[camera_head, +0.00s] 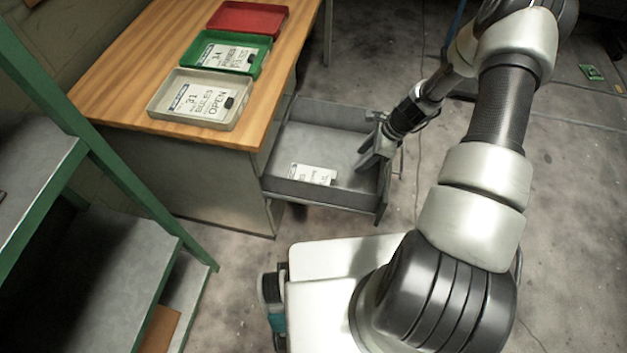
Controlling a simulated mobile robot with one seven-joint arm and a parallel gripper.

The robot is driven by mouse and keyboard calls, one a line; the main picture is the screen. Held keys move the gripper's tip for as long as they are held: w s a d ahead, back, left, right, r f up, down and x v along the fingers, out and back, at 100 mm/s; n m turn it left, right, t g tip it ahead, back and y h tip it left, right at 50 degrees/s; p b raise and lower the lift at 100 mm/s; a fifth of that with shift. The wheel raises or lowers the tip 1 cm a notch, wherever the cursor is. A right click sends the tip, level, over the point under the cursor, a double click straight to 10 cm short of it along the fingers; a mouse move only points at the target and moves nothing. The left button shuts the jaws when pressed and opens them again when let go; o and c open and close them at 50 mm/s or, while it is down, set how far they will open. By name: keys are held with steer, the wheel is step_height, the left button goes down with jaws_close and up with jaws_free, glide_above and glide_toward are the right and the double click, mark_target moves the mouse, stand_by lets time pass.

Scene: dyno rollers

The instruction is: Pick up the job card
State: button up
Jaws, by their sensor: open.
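A white card with dark print (312,174) lies in the open grey drawer (318,128), near its front wall. Its lower edge is partly hidden by that wall. Similar cards lie in the trays on the desk: one (203,101) in the beige tray and one (228,57) in the green tray. I cannot read which one is the job card. My gripper (368,163) is open at the right side of the drawer, apart from the card and to its right. Nothing shows between its fingers.
A wooden-topped desk (150,55) carries the beige tray (158,106), green tray (262,52) and red tray (248,18). A green-framed shelf (135,190) stands at the left. A small green item (591,72) lies on the floor at the far right. The drawer's middle is clear.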

steer(key=b, duration=0.3)
glide_toward(335, 182)
steer(key=shift+s+a+f, duration=0.15)
steer(key=shift+a+f, duration=0.05)
steer(key=shift+f, duration=0.3)
steer(key=shift+s+a+f, duration=0.1)
steer(key=shift+a+f, duration=0.1)
steer(key=shift+f, duration=0.35)
steer(key=shift+w+b+x, duration=0.2)
steer(key=shift+b+x, duration=0.2)
steer(key=shift+x, duration=1.05)
steer(key=shift+w+b+x, duration=0.15)
steer(key=shift+b+x, duration=0.2)
steer(key=shift+x, duration=1.05)
steer(key=shift+r, duration=0.1)
steer(key=c, duration=1.1)
